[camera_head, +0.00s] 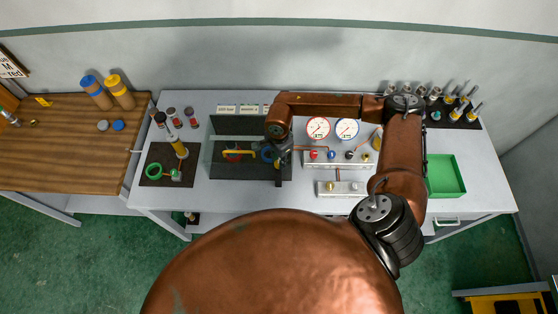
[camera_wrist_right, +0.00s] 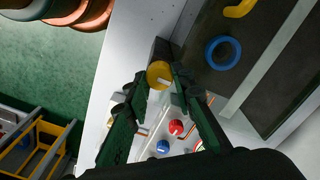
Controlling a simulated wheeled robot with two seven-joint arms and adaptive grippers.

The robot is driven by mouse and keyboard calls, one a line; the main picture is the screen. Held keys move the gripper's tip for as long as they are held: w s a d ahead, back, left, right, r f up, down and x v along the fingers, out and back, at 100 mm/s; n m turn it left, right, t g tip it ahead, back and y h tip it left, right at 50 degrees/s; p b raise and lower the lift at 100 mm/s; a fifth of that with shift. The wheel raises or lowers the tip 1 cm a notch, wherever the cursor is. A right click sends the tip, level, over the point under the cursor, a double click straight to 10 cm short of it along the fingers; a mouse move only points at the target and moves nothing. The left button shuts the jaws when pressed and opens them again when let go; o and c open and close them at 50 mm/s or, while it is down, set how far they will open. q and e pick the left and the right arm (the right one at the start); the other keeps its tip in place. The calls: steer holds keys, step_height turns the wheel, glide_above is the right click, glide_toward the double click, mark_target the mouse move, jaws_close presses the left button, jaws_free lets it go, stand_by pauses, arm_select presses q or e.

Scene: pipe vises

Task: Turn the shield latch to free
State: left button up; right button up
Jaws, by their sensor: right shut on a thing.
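My right gripper (camera_head: 282,153) reaches down at the right end of the dark bench station (camera_head: 228,172). In the right wrist view, its fingers (camera_wrist_right: 158,76) close on a round yellow knob with a pale pointer (camera_wrist_right: 157,72), set on a dark block (camera_wrist_right: 160,50). I take this knob for the shield latch; its label is not visible. In the head view the gripper hides the knob. A yellow bar handle (camera_head: 238,153) and a blue ring (camera_head: 267,156) are on the station left of the gripper; the blue ring (camera_wrist_right: 222,53) also shows in the wrist view. My left gripper is not in view.
Right of the gripper stands a panel with gauges (camera_head: 318,127) and coloured knobs. A green tray (camera_head: 445,176) lies at the bench's right. A green ring (camera_head: 153,171) and a yellow-topped post (camera_head: 180,148) stand on a dark mat at left. The front bench strip is clear.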

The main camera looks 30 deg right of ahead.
jaws_close()
steer(key=shift+f+m+b, duration=0.15)
steer(key=shift+m+b, duration=0.65)
steer(key=shift+b, duration=0.3)
steer(key=m+b, duration=1)
steer(key=m, duration=0.1)
steer(key=shift+m, duration=0.4)
steer(key=shift+m+b, duration=1.4)
steer(key=shift+m, duration=0.8)
steer(key=shift+r, duration=0.2)
